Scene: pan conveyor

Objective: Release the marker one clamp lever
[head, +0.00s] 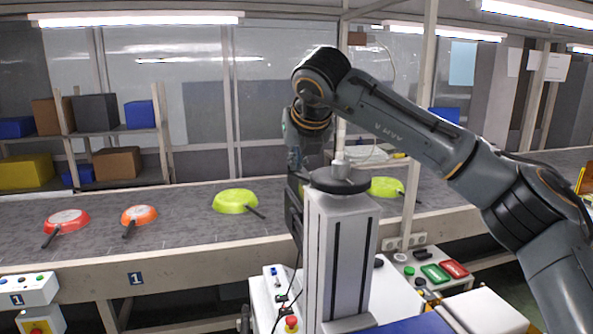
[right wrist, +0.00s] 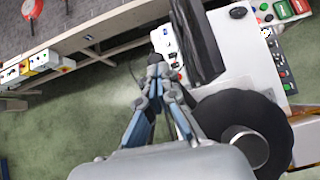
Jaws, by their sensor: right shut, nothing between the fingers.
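In the head view a grey column (head: 338,250) with a black disc and metal knob on top stands in front of the conveyor. A dark part (head: 293,210) shows at its left side. The right wrist view shows the black disc (right wrist: 215,115) below right and a long black part (right wrist: 200,45) near the fingers. I cannot make out a clamp lever for certain. My right gripper (right wrist: 157,72) is shut and empty, left of the black part. In the head view its arm reaches down behind the column, which hides the fingers. My left gripper is out of view.
The conveyor (head: 165,205) carries red, orange and green pans. A control panel (head: 430,268) with green and red buttons is right of the column. Shelves (head: 120,130) with boxes stand behind.

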